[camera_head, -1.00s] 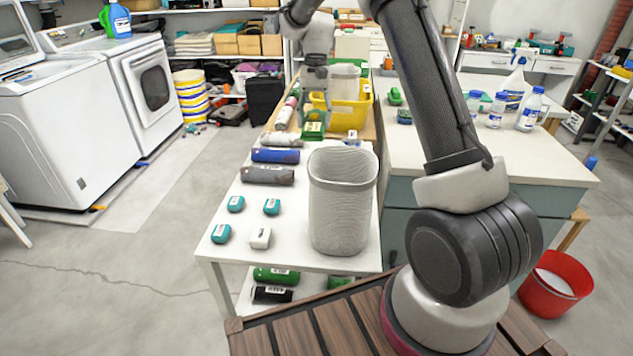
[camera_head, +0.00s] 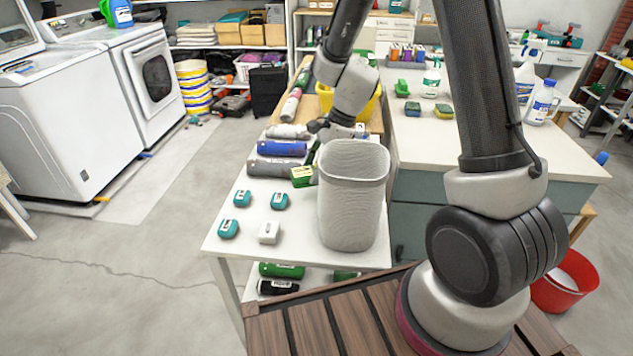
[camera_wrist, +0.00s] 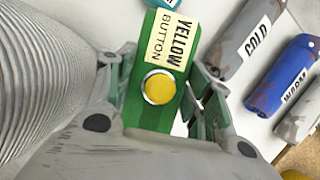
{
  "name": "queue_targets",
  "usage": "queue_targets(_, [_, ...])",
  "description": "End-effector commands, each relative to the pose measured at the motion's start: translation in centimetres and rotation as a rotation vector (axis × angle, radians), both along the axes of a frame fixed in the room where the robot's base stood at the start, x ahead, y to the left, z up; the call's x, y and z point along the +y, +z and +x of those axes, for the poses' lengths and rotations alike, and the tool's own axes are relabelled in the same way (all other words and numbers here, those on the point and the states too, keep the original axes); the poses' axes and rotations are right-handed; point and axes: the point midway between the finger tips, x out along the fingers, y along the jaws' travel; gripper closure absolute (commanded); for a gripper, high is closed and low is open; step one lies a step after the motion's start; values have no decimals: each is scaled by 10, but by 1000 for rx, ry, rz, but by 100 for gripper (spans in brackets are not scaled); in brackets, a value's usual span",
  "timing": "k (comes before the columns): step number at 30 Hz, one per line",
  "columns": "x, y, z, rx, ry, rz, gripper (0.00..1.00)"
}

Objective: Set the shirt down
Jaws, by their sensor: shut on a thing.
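The green shirt (camera_head: 302,176), a folded block with a tag reading "YELLOW BUTTON", is in my gripper (camera_head: 312,163). In the wrist view the shirt (camera_wrist: 150,112) shows a round yellow button between the two fingers. My gripper (camera_wrist: 160,85) is shut on its sides. In the head view it hangs over the white table (camera_head: 224,248), just left of the grey ribbed bin (camera_head: 352,205), which hides part of the gripper. Whether the shirt touches the table cannot be told. The bin wall (camera_wrist: 40,65) is very close to the left finger.
Rolled cloths lie left of and behind the shirt, including a grey one (camera_head: 272,167) and a blue one (camera_head: 282,148). Several small teal and white blocks (camera_head: 269,232) sit nearer the front. A yellow basket (camera_head: 368,105) stands behind.

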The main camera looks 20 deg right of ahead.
Motion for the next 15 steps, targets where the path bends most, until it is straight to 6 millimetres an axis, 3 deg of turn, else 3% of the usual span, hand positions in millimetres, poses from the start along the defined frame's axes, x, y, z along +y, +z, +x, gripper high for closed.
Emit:
queue_targets(9, [0, -41, 0, 2, 3, 0, 74])
queue_targets(15, [0, -47, 0, -2, 4, 0, 74])
